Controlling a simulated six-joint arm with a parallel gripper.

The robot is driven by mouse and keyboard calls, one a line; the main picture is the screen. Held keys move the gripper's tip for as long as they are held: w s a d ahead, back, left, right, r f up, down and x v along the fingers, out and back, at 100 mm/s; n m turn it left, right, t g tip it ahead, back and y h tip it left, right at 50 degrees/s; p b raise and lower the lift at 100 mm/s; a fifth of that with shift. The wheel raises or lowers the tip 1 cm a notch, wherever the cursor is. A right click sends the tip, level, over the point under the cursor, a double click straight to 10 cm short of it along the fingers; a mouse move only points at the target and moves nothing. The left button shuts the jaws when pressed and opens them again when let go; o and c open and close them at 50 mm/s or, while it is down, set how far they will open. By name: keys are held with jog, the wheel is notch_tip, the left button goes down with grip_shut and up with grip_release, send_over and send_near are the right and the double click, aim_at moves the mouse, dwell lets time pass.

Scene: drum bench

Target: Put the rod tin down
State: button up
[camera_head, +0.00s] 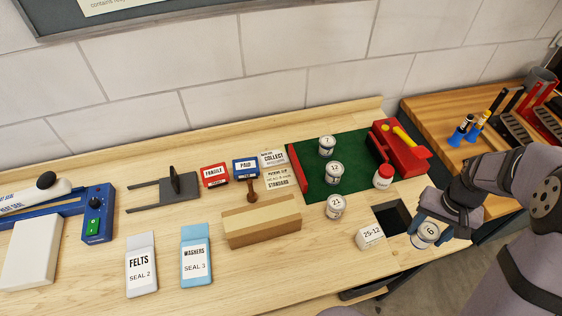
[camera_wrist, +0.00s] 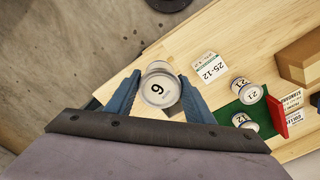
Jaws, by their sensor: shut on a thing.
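My gripper (camera_head: 425,234) is shut on a white round tin (camera_wrist: 159,89) with a single digit, 6 or 9, on its lid. The grey-blue fingers stand on either side of the tin in the wrist view. Other white tins marked 7 (camera_head: 327,146), 12 (camera_head: 334,173) and 21 (camera_head: 335,207) stand on or beside the green mat (camera_head: 312,160).
A white block marked 25-12 (camera_head: 370,236) stands just left of the opening. Bare wood lies along the front edge.

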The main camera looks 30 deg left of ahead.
jog(key=w+a+f+n+b, duration=0.1)
jog(key=w+a+n+b, duration=0.25)
jog(key=a, duration=0.65)
jog(key=w+a+n+b, duration=0.2)
jog(key=w+a+n, duration=0.15)
jog(key=a, duration=0.65)
jog(key=s+a+n+b, duration=0.2)
jog(key=s+a+n, duration=0.1)
jog(key=a, duration=0.8)
jog(key=s+a+n+b, duration=0.2)
jog(key=s+a+n, duration=0.2)
jog(key=a, duration=0.8)
jog(key=shift+s+f, duration=0.15)
jog(key=shift+s, duration=0.35)
jog(key=shift+d, duration=0.1)
jog(key=shift+f+p, duration=1.3)
jog(key=shift+f, duration=3.7)
jog(key=shift+f, duration=0.1)
